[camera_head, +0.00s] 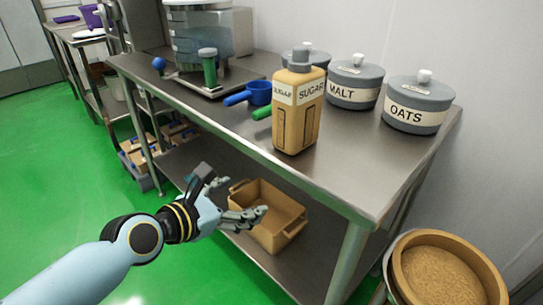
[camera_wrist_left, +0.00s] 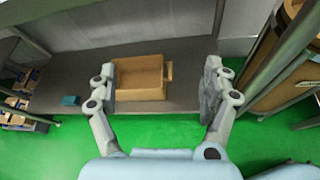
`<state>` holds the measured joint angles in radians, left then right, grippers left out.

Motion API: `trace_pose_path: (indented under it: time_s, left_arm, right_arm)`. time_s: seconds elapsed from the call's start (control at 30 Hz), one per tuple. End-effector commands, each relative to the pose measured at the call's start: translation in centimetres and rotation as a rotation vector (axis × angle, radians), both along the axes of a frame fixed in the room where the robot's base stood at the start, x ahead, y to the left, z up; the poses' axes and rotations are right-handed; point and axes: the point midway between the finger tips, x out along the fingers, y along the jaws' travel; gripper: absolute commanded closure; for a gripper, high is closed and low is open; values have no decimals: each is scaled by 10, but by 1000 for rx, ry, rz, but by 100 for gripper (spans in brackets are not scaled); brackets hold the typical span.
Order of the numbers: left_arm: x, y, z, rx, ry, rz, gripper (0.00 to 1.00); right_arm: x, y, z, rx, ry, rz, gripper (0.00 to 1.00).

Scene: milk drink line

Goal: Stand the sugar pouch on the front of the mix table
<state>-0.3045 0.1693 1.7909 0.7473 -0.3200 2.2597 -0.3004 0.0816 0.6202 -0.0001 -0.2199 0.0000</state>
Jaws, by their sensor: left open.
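The sugar pouch (camera_head: 297,118) is tan with a grey cap and SUGAR labels. It stands upright near the front edge of the steel mix table (camera_head: 345,180), in the head view. My left gripper (camera_head: 242,198) is open and empty, below and in front of the table's front edge, apart from the pouch. In the left wrist view its two fingers (camera_wrist_left: 160,78) are spread wide with nothing between them; the pouch does not show there. My right gripper is not in view.
Lidded jars, including malt (camera_head: 355,82) and oats (camera_head: 418,103), stand behind the pouch. A blue scoop (camera_head: 258,92) lies left of it. A tan bin (camera_head: 280,205) sits on the lower shelf. A round tub (camera_head: 440,270) stands at bottom right. The table's front right is clear.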

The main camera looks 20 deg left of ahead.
Motion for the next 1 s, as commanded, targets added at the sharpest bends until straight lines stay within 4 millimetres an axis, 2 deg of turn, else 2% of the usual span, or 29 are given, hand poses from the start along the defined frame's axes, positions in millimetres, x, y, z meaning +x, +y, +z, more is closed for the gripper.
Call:
trace_pose_path:
  time_s: [0.03,0.1,0.2,0.3,0.37,0.6,0.87,1.0]
  left_arm:
    - [10,-9,56,-117,-71,9,17]
    - [16,-20,120,-258,-149,2,17]
    - [14,-33,186,-346,-240,-36,17]
    - [10,-39,222,-356,-297,-67,17]
    - [13,-40,231,-349,-308,-73,17]
    - [49,-52,226,-349,-305,-70,17]
    - [72,-60,225,-346,-306,-71,17]
    - [94,-68,222,-346,-305,-70,17]
  right_arm:
    - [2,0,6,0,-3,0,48]
    - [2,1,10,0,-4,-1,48]
    - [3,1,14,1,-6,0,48]
    - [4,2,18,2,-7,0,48]
    - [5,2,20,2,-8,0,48]
    - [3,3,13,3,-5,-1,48]
    - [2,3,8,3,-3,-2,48]
    - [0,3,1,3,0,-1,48]
